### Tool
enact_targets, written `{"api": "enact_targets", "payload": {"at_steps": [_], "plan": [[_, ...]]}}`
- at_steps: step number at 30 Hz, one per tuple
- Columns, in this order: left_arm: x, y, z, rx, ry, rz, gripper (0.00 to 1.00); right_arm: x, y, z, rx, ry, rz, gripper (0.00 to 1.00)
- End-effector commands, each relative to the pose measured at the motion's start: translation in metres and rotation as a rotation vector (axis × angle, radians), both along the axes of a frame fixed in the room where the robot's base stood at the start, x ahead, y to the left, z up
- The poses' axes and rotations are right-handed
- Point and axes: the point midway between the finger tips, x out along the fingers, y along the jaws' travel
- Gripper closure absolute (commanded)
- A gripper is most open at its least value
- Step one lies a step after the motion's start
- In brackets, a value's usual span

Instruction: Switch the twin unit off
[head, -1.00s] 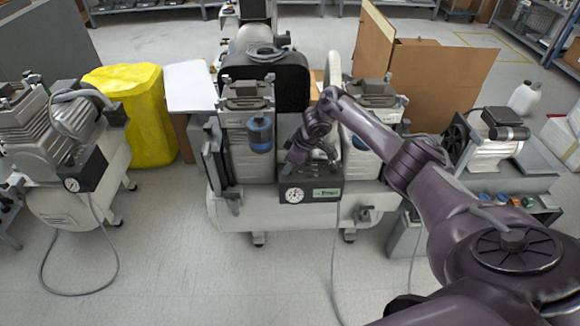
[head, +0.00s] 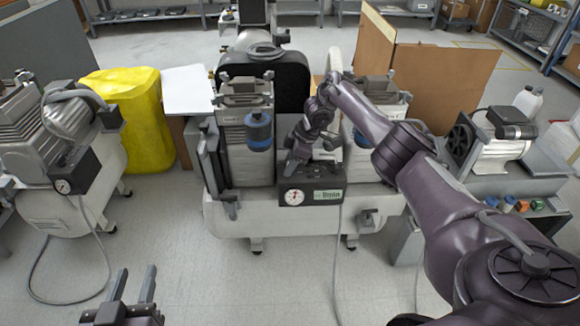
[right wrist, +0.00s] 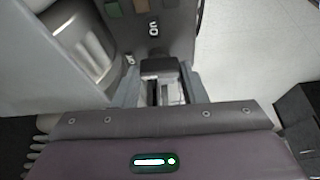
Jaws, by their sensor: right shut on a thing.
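The twin unit (head: 305,217) stands in the middle of the head view, with two compressor heads on a pale tank. Its dark control box (head: 325,192) with a round gauge (head: 294,197) faces me at the front. My right gripper (head: 292,163) is at the top left of this box. In the right wrist view the right gripper (right wrist: 162,92) is shut on a black switch (right wrist: 160,67), beside white lettering on the dark panel (right wrist: 160,40). The switch's exact position is hard to tell. My left gripper (head: 135,279) is open and empty, low at the left over the floor.
Another compressor (head: 60,140) with its own gauge stands at the left, beside a yellow covered bin (head: 135,115). A smaller motor unit (head: 490,140) is on a grey bench at the right. Cardboard (head: 440,80) stands behind. The front floor is clear apart from hoses.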

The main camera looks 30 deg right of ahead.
Motion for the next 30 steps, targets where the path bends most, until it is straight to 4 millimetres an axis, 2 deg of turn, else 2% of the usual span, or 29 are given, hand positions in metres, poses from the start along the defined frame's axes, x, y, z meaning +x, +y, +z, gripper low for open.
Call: {"api": "enact_targets", "payload": {"at_steps": [3, 6, 12, 19, 30], "plan": [[0.008, 0.001, 0.04, -0.072, -0.178, 0.009, 0.64, 0.0, -0.001, -0.002, -0.002, 0.001, 0.022, 0.85], [0.009, 0.003, 0.07, -0.124, -0.306, 0.015, 0.64, 0.0, -0.001, -0.002, -0.001, 0.001, 0.041, 0.85], [0.004, 0.008, 0.112, -0.197, -0.485, 0.022, 0.64, 0.0, -0.001, -0.001, -0.002, 0.0, 0.065, 0.85], [-0.001, 0.011, 0.133, -0.235, -0.576, 0.025, 0.64, 0.0, -0.001, -0.001, -0.003, 0.003, 0.077, 0.85], [-0.002, 0.012, 0.136, -0.24, -0.588, 0.025, 0.64, 0.0, -0.001, 0.0, -0.003, 0.002, 0.079, 0.85]]}}
